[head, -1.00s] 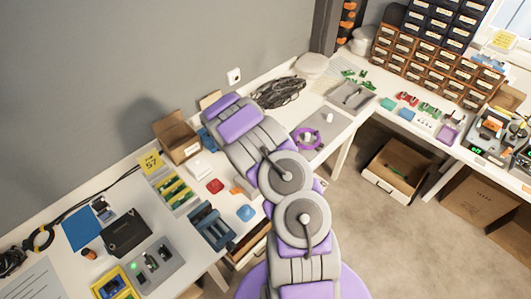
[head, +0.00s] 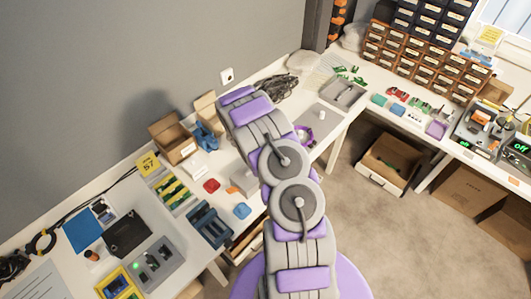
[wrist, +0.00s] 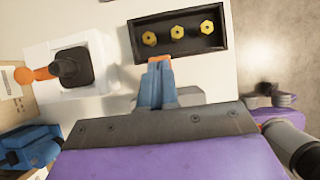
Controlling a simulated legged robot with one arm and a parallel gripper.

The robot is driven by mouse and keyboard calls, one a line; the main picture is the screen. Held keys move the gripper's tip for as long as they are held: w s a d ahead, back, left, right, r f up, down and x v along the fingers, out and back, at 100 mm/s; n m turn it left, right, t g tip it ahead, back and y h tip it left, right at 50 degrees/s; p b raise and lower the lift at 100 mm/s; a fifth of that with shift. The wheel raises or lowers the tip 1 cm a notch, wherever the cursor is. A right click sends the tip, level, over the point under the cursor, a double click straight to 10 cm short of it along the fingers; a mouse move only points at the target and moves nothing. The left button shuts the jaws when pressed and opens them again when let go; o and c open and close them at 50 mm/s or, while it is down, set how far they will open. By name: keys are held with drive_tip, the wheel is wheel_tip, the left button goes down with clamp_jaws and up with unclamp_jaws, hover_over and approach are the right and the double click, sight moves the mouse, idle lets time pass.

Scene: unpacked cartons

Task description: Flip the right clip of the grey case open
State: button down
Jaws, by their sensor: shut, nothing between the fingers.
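I cannot pick out the grey case or its right clip with certainty. A grey slotted box with a green light (head: 155,262) sits at the lower left of the head view; no clip can be made out on it. My gripper (wrist: 159,66) shows in the wrist view with its blue fingers together and empty. Its tips overlap the near edge of a black tray (wrist: 136,46) holding three yellow hex pieces; contact cannot be told. A light grey piece (wrist: 191,96) is partly hidden behind the fingers. In the head view my arm hides the gripper.
A white box with a black knob (wrist: 72,68) stands left of the fingers, and a blue object (wrist: 30,148) lies lower left. A cardboard carton (head: 172,138) stands by the wall. A dark case (head: 128,233) lies left on the bench. Drawer cabinets (head: 425,60) stand at the back right.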

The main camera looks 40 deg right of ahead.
drive_tip(key=shift+a, duration=0.1)
drive_tip(key=shift+s+a+f+b, duration=0.1)
drive_tip(key=shift+a+f+b, duration=0.25)
drive_tip(key=shift+a+b, duration=0.35)
drive_tip(key=shift+a, duration=0.1)
